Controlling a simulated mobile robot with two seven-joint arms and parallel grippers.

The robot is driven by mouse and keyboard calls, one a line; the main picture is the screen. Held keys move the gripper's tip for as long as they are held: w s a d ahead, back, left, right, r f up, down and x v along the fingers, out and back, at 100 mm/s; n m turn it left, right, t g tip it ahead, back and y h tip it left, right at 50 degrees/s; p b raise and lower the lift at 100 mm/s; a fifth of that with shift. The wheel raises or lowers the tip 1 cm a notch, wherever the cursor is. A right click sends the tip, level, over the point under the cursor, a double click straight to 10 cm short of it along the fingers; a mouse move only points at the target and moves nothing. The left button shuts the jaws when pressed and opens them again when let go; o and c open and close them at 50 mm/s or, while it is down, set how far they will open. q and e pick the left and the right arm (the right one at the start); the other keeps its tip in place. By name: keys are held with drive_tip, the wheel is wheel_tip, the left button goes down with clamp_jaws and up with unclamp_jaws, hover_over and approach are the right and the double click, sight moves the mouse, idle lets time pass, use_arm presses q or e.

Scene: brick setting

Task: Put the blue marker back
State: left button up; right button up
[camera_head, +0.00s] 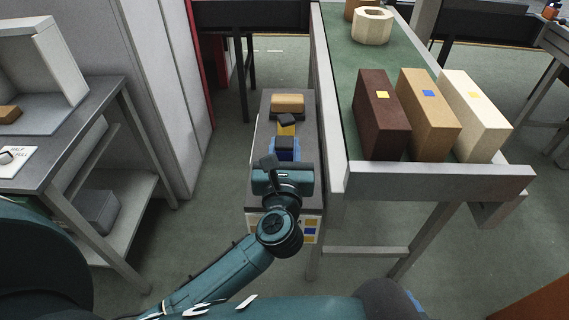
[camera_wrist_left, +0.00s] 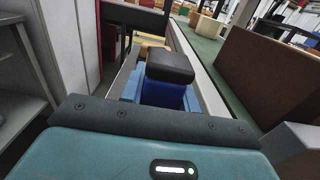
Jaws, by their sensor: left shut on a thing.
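The blue marker (camera_wrist_left: 163,96) is a blue block with a dark cap, upright in front of my left gripper in the left wrist view. In the head view the blue marker (camera_head: 284,149) shows just beyond the left gripper (camera_head: 283,164), over a narrow grey bench (camera_head: 306,135). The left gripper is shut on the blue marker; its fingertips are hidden. A light blue surface (camera_wrist_left: 131,87) shows beside and behind the marker. Whether the marker touches it is unclear. My right gripper is not in view.
A yellow dark-capped marker (camera_head: 287,130) and a tan block (camera_head: 288,103) are farther along the bench. A grey table (camera_head: 75,125) stands left.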

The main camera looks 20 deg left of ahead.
use_arm(q)
drive_tip(key=shift+f+b, duration=0.35)
drive_tip(key=shift+f, duration=1.45)
drive_tip(key=shift+f, duration=0.1)
drive_tip(key=o, duration=0.3)
drive_tip(key=shift+f, duration=0.1)
drive_tip(key=o, duration=0.5)
